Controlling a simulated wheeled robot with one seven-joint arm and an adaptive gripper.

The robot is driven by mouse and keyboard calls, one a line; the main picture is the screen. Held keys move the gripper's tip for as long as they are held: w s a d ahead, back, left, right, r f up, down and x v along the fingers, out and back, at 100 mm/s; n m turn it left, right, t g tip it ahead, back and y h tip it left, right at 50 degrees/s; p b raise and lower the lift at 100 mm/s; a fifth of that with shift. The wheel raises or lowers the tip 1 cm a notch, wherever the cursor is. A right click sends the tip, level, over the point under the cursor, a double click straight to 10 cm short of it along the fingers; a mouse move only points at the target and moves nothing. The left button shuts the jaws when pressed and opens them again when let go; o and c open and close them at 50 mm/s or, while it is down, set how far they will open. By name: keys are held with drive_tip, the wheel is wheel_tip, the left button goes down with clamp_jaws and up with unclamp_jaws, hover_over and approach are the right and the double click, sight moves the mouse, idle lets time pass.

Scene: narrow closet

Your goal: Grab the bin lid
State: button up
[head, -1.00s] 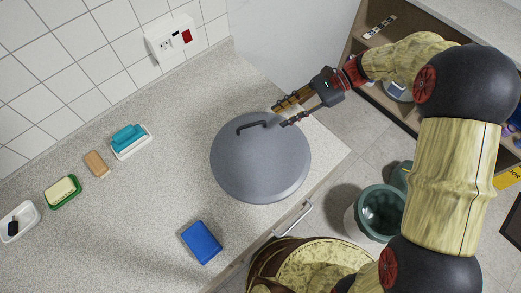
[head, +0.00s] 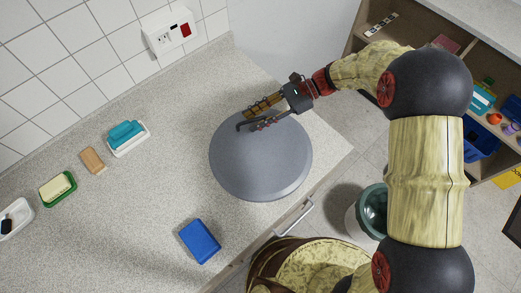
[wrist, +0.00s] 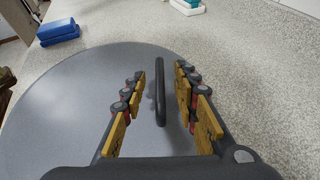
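The bin lid (head: 262,165) is a round grey disc lying on the speckled counter in the head view. Its dark bar handle (head: 246,124) stands near its upper edge. In the wrist view the lid (wrist: 70,110) fills the left and middle, and the handle (wrist: 160,92) runs lengthwise between the fingers. My gripper (head: 255,115) is over the lid's upper edge at the handle. In the wrist view my gripper (wrist: 160,100) is open, with yellow-padded fingers on both sides of the handle and visible gaps to it.
A blue sponge (head: 200,241) lies below the lid on the counter (head: 110,220). Several soap dishes and a brown block (head: 92,160) are at the left. A green-rimmed bin (head: 372,210) stands on the floor beyond the counter edge. Open shelves are at the right.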

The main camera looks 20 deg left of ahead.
drive_tip(key=c, duration=0.4)
drive_tip(key=c, duration=0.3)
clamp_jaws()
